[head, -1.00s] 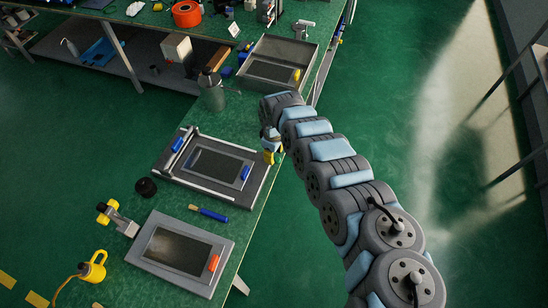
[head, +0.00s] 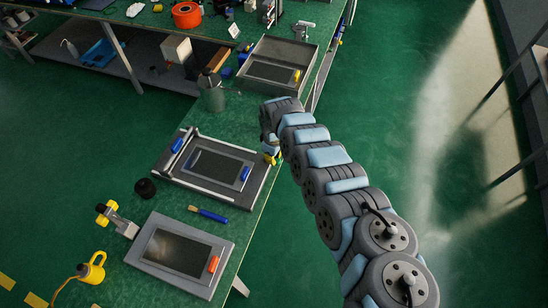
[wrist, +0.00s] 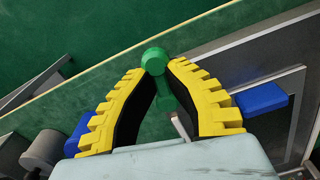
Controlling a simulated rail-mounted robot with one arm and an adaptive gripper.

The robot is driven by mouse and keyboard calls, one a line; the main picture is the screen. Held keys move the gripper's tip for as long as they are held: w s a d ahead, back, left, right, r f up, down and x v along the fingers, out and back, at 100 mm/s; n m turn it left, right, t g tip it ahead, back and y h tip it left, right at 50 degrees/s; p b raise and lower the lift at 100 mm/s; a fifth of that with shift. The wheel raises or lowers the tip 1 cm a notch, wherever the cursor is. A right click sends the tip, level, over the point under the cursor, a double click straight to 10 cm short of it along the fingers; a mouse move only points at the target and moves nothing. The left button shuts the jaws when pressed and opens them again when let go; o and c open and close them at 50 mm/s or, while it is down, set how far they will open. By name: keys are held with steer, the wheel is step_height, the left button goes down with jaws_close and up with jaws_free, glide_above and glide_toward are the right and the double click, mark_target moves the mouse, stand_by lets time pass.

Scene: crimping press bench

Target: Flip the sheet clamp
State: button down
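The wrist view shows a green round-ended handle (wrist: 155,62) on a short green stem, with a metal bar at its lower end. I take it to be the lever of the sheet clamp; the head view does not show it clearly. My gripper (wrist: 160,75) has yellow ribbed fingers with black pads, one on each side of the green handle. The fingertips are close to it, but I cannot tell whether they press on it. In the head view my gripper (head: 271,157) is at the right edge of the middle frame fixture (head: 188,181), mostly hidden by my arm.
The fixture has blue blocks at left (head: 177,145) and right (head: 245,174). A grey frame (head: 140,257) with an orange handle (head: 213,264) lies nearer, past a blue-handled brush (head: 212,214). A jar (head: 212,92) and metal tray (head: 246,85) stand behind. The floor at right is clear.

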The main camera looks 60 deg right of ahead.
mark_target(264, 166)
steer(key=shift+a+p, duration=0.1)
steer(key=shift+p, duration=0.25)
steer(key=m+p, duration=0.2)
steer(key=p, duration=0.1)
steer(key=shift+w+a+r, duration=0.15)
steer(key=shift+a+r, duration=0.05)
steer(key=shift+a, duration=0.1)
steer(key=shift+w+a+f+m+p, duration=0.1)
steer(key=shift+a+f+m+p, duration=0.05)
steer(key=shift+m+p, duration=0.55)
steer(key=shift+a+f+m+p, duration=0.1)
steer(key=shift+m+p, duration=0.4)
steer(key=shift+m, duration=0.3)
steer(key=shift+w+a+m+p, duration=0.15)
steer(key=shift+a+m+p, duration=0.15)
steer(key=shift+m, duration=0.6)
steer(key=m, duration=0.3)
steer(key=w+m, duration=0.1)
steer(key=shift+a+f+m, duration=0.1)
steer(key=shift+a+m, duration=0.25)
steer(key=shift+m, duration=0.05)
steer(key=shift+w+a+m+b, duration=0.15)
steer(key=shift+m+b, duration=0.1)
steer(key=shift+m, duration=0.45)
steer(key=shift+w+d+m+b, duration=0.1)
steer(key=shift+w+m+b, duration=0.15)
steer(key=shift+m, duration=0.45)
steer(key=shift+w+a+m+b, duration=0.1)
steer(key=shift+m+b, duration=0.2)
steer(key=shift+m, duration=0.4)
